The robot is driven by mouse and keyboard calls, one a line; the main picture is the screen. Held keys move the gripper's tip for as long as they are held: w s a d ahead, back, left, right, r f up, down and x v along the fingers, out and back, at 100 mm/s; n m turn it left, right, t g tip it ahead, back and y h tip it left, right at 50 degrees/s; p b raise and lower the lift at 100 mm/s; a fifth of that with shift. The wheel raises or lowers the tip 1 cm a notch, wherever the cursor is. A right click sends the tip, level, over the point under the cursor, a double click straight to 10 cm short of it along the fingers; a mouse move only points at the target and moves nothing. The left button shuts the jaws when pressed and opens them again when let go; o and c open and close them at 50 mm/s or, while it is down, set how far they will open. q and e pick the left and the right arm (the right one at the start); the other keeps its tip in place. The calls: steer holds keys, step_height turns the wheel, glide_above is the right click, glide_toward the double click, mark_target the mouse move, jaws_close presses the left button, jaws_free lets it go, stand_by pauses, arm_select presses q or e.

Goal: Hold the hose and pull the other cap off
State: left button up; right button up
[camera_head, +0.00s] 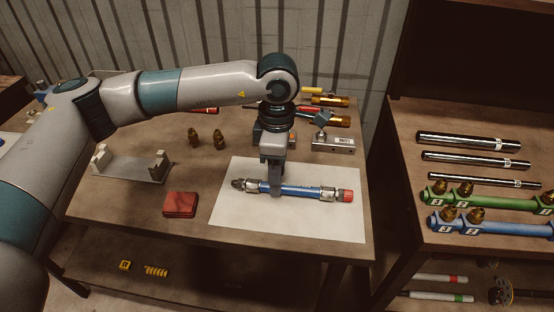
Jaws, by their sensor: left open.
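The blue hose (300,190) lies across a white sheet (290,228) on the workbench, with metal fittings at both ends. A red cap (347,196) sits on its right end. The left end fitting (243,185) is bare metal with no red cap visible. My left gripper (276,190) points down over the hose, left of its middle. Its fingers reach hose level and are open. The gripper hides part of the hose, and I cannot tell whether the fingers touch it. My right gripper is not in view.
A red case (180,204) lies left of the sheet. A metal bracket (132,166) and two brass fittings (219,139) stand farther left and back. A metal block (333,144) and tools lie behind the sheet. A right-hand bench (425,158) holds rods and coloured pipes.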

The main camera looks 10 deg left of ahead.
arm_select(q)
steer(key=shift+f, duration=1.3)
jaws_close()
